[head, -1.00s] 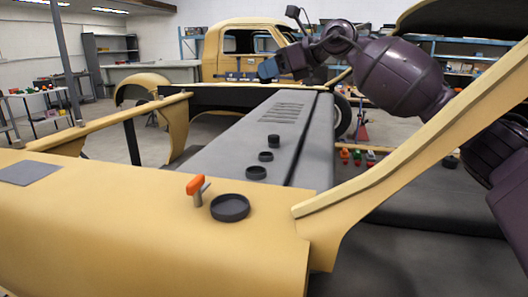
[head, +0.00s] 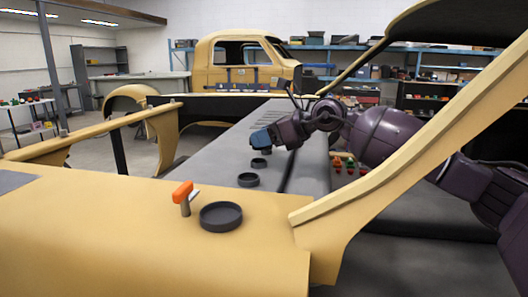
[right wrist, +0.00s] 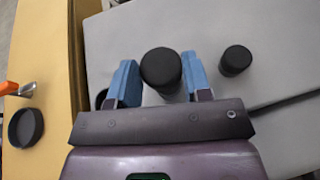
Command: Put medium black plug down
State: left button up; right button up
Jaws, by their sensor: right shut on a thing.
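My right gripper (head: 265,138) has blue fingers and reaches in from the right over the grey panel. In the right wrist view, the gripper (right wrist: 161,82) is shut on a black round plug (right wrist: 161,68), held between the fingertips. In the wrist view I cannot tell whether the held plug touches anything below. My left gripper is not in view.
Another black plug (right wrist: 236,60) stands on the grey panel right of the gripper. A large dark round dish (head: 220,216) and an orange-handled piece (head: 182,195) are on the yellow body panel (head: 100,225). A yellow pillar (head: 400,150) slants across my right arm.

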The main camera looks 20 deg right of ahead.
aim_at(265, 165)
notch_tip(265, 165, down, 4)
jog(key=shift+w+r, duration=0.1)
jog(key=shift+r, duration=0.1)
jog(key=shift+f, duration=0.15)
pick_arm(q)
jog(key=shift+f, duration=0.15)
pick_arm(e)
jog(key=shift+r, duration=0.2)
jog(key=shift+f, duration=0.35)
jog(key=o, duration=0.6)
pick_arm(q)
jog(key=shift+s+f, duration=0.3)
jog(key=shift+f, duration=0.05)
pick_arm(e)
jog(key=o, duration=0.3)
jog(key=shift+r, duration=0.15)
